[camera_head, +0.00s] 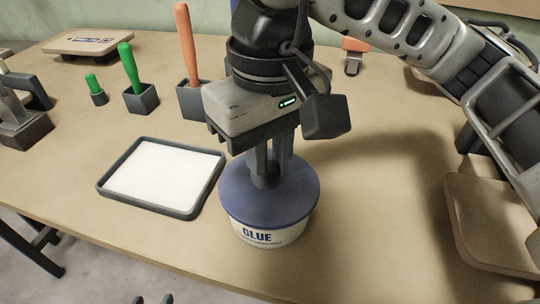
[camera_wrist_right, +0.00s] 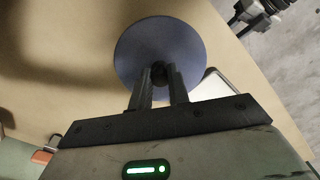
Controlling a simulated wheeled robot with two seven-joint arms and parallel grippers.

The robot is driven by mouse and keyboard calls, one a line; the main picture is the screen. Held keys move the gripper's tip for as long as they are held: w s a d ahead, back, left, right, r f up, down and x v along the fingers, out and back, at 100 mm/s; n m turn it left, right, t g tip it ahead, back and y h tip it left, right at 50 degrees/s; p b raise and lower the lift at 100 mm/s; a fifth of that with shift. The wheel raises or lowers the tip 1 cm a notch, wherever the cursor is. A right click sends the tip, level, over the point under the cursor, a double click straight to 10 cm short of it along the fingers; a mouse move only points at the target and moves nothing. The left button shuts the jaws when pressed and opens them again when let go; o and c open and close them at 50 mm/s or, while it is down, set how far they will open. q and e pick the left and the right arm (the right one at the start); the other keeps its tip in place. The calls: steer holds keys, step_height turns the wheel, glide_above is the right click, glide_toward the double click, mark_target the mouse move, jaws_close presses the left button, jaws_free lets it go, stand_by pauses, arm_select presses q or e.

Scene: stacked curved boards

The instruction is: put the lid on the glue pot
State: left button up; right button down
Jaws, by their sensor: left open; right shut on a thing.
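The glue pot (camera_head: 270,236) is a pale tub marked GLUE, standing upright near the table's front edge. The round blue lid (camera_head: 237,194) is over the pot's top, roughly level, and hides its mouth. No gap shows between them at the front, but I cannot tell if it is fully seated. My right gripper (camera_head: 268,180) points down from above, shut on the lid's dark knob (camera_wrist_right: 159,70), seen between the fingers in the right wrist view. My left gripper (camera_head: 153,299) is open and empty at the bottom edge, off the table's front; only its fingertips show.
A dark-rimmed tray (camera_head: 104,184) with a white sheet lies left of the pot. Green and orange handled tools in dark holders (camera_head: 142,98) stand behind it. A board (camera_head: 92,42) lies at the back left; curved tan boards (camera_head: 490,228) are at the right.

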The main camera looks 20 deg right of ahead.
steer(key=c, duration=1.3)
jaws_free()
steer(key=shift+o, duration=0.2)
steer(key=shift+r, duration=0.75)
arm_select(q)
step_height(320, 180, up, 3)
steer(key=p, duration=0.3)
steer(key=shift+f, duration=0.15)
arm_select(e)
step_height(320, 180, up, 14)
steer(key=shift+r, duration=0.2)
steer(key=shift+f, duration=0.1)
